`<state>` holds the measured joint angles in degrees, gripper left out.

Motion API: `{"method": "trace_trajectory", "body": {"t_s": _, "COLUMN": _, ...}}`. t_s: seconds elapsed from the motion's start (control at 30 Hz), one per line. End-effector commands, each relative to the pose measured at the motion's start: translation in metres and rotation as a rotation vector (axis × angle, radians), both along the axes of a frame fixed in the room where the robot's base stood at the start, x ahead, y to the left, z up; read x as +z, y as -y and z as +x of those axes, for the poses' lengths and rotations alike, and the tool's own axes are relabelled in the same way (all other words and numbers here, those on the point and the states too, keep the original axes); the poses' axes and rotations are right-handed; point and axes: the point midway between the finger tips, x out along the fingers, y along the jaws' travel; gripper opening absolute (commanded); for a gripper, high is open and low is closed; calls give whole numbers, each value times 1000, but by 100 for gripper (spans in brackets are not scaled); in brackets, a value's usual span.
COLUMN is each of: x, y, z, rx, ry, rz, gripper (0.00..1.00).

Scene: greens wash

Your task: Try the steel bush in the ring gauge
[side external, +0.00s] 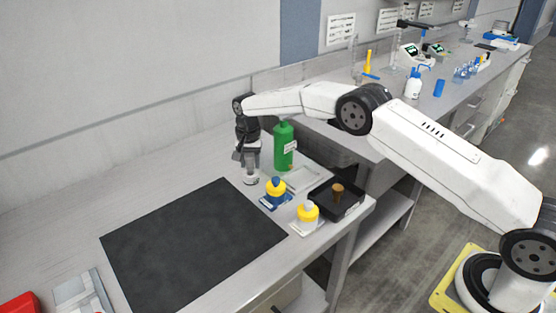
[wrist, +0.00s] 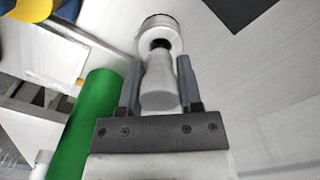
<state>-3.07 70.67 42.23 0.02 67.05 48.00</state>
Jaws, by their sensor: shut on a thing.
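My gripper (side external: 249,162) points down over the bench left of the green bottle. In the wrist view its two fingers (wrist: 160,92) are closed on the sides of a smooth pale grey cylindrical piece, which I take for the steel bush (wrist: 160,78). Beyond the bush's far end is a wider pale round piece with a dark opening, apparently the ring gauge (wrist: 160,24). It also shows on the bench under my gripper in the side view (side external: 250,180). The bush's end lines up with the dark opening; I cannot tell whether it is inside, touching or just above it.
A green bottle (side external: 284,150) stands close right of my gripper. Yellow-topped blue (side external: 275,188) and white (side external: 307,213) containers, a pale tray (side external: 305,178) and a black box with a brown knob (side external: 347,205) are to the right. A black mat (side external: 190,240) lies bare in front.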

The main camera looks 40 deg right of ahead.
Motion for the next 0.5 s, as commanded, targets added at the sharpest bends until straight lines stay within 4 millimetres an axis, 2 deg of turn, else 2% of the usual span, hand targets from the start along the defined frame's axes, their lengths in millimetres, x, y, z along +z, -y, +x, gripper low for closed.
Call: {"method": "trace_trajectory", "body": {"t_s": 0.5, "x": 22, "y": 0, "z": 0, "rx": 0, "ry": 0, "rz": 0, "gripper": 0}}
